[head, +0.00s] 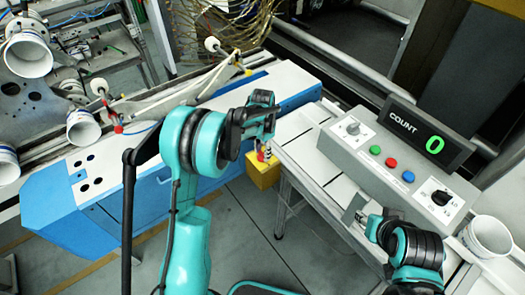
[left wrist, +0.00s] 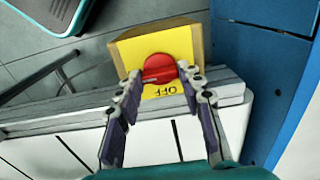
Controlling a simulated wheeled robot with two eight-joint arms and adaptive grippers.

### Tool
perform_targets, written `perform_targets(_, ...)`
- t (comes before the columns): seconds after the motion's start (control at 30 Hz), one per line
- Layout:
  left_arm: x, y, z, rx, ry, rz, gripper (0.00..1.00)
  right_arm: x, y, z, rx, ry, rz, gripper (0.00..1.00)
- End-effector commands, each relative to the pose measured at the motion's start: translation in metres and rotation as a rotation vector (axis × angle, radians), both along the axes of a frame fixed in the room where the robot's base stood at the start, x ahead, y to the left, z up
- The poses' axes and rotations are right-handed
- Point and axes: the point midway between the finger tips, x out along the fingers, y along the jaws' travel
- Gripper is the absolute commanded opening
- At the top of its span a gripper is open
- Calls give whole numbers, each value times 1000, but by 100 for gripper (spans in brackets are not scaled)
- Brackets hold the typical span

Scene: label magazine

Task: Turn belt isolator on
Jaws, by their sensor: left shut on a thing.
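The belt isolator is a yellow box (head: 262,174) with a red rotary knob (left wrist: 159,67). It sits low between the blue-and-white machine and the bench. In the left wrist view the yellow face (left wrist: 190,47) shows upside-down "OFF" lettering below the knob. My left gripper (head: 264,150) is at the box from above; in the left wrist view its fingertips (left wrist: 163,76) lie on either side of the knob, shut on it. In the head view the gripper partly hides the knob. My right gripper (head: 362,212) is over the bench at lower right; its jaws are unclear.
A grey control panel (head: 372,172) with coloured buttons, dials and a "COUNT 0" display (head: 425,138) stands on the bench. A white cup (head: 490,236) is at the right. The blue-and-white machine (head: 50,215) borders the box at left. Open floor (head: 290,255) lies below.

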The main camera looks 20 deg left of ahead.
Motion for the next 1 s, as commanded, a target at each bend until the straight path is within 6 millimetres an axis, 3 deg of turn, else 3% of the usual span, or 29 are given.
perform_targets(0.5, 0, 0, -1, 0, 1, -20, 9, 0, 0, 0, 0, 0, 0, 40)
perform_targets(0.53, 0, 0, -1, 0, 1, -20, 43, 0, 0, 0, 0, 0, 0, 40)
perform_targets(0.6, 0, 0, 0, 0, 1, -20, 59, 0, 0, 0, 0, 0, 0, 40)
perform_targets(1.0, 0, 0, 8, 0, 0, -18, 59, 0, 0, 0, 0, 0, 0, 40)
